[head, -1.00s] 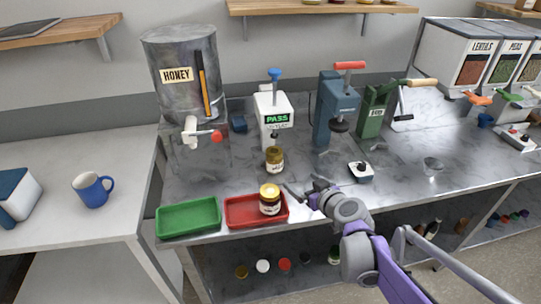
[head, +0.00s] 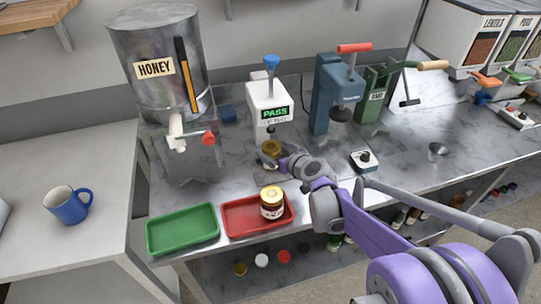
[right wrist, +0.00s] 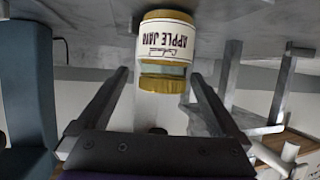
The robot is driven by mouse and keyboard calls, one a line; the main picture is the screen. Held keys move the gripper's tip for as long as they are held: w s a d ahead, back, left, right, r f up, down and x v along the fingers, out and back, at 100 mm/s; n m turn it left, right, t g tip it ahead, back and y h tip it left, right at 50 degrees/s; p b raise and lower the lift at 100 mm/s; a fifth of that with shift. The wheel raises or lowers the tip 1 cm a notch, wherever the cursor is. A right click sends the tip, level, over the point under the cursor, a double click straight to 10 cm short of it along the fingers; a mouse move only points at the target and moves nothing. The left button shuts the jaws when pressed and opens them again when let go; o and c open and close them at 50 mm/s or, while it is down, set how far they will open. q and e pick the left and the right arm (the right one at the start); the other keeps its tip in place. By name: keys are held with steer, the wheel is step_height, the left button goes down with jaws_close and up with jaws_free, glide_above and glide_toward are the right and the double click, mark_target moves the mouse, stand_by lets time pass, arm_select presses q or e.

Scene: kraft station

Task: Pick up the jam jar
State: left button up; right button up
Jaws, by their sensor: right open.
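A jar labelled apple jam with a gold lid (head: 271,147) stands on the steel counter in front of the white tester that reads PASS. It shows upside down in the right wrist view (right wrist: 165,45), ahead of and between the fingertips. My right gripper (head: 278,160) is open at this jar and partly hides it in the head view. In the right wrist view its fingers (right wrist: 160,80) show a gap on both sides of the jar. A second jar with a gold lid (head: 271,203) stands in the red tray (head: 238,226). My left gripper is out of view.
The white tester (head: 268,105) stands close behind the jam jar. The honey tank (head: 160,65) is to the left and a blue press (head: 328,95) to the right. A green tray (head: 182,240) lies at the front edge. A small white button box (head: 364,160) is at right.

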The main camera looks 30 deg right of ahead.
steer(key=x, duration=0.5)
steer(key=shift+w+a+f, duration=0.1)
steer(key=shift+a+f, duration=0.05)
steer(key=shift+a, duration=0.05)
jaws_close()
stand_by(0.3)
